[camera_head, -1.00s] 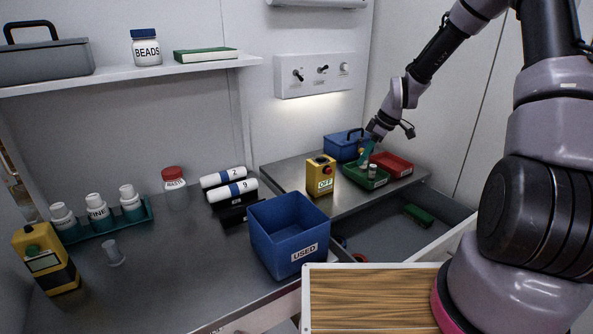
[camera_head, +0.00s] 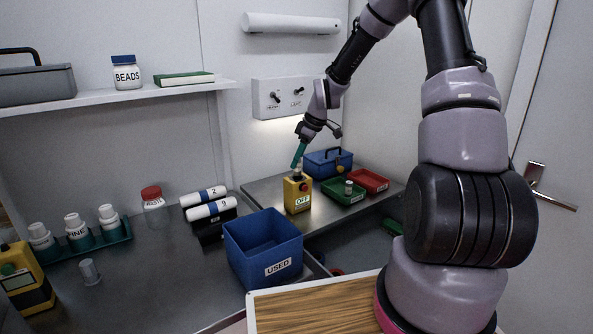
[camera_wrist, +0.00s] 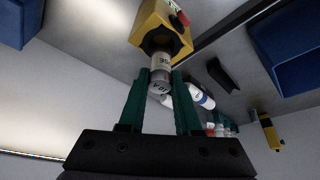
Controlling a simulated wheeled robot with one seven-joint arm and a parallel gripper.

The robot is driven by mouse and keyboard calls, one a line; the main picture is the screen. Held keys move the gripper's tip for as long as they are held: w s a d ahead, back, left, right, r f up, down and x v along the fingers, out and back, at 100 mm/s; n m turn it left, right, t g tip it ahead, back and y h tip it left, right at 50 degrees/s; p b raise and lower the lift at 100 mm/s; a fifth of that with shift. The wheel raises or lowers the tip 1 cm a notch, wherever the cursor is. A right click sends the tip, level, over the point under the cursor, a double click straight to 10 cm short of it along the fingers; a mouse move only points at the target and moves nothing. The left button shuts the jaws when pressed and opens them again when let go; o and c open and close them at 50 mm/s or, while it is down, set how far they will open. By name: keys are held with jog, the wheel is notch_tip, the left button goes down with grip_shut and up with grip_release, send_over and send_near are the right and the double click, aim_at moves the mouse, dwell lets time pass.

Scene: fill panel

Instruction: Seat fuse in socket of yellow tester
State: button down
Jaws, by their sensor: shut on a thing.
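The yellow tester (camera_head: 297,190) stands on the raised grey surface, its lit display reading "OFF". In the wrist view the tester (camera_wrist: 150,22) shows a red button and a dark opening on the face towards my gripper. My gripper (camera_wrist: 160,82) has teal fingers shut on a white and grey fuse (camera_wrist: 160,64) with printed marks. The fuse's far end is at the dark opening; I cannot tell how deep it sits. In the head view my gripper (camera_head: 296,166) is tilted just above the tester's top, and the fuse is mostly hidden.
A green tray (camera_head: 335,197) with a small white-and-grey cylinder, a red tray (camera_head: 383,187) and a blue case (camera_head: 318,163) stand close by. The blue "USED" bin (camera_head: 265,262) is in front. Another yellow device (camera_head: 38,299) is at far left.

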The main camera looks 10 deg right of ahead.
aim_at(295, 174)
jog(key=shift+f, duration=1.75)
jog(key=shift+d+f, duration=0.1)
jog(key=c, duration=0.6)
grip_release()
jog(key=s+d+r+m+h, duration=0.15)
jog(key=s+r, duration=0.35)
jog(key=r, duration=0.5)
jog(key=s+d+r+m+h, duration=0.1)
jog(key=s+d+r+m, duration=0.25)
jog(key=r, duration=0.55)
jog(key=s+r+m+t, duration=0.2)
jog(key=s+r+m, duration=0.3)
jog(key=s, duration=0.6)
jog(key=s+r+m+t, duration=0.3)
jog(key=s+r+m, duration=0.3)
jog(key=s, duration=0.5)
jog(key=shift+s+d+r+y, duration=0.35)
jog(key=shift+r, duration=0.45)
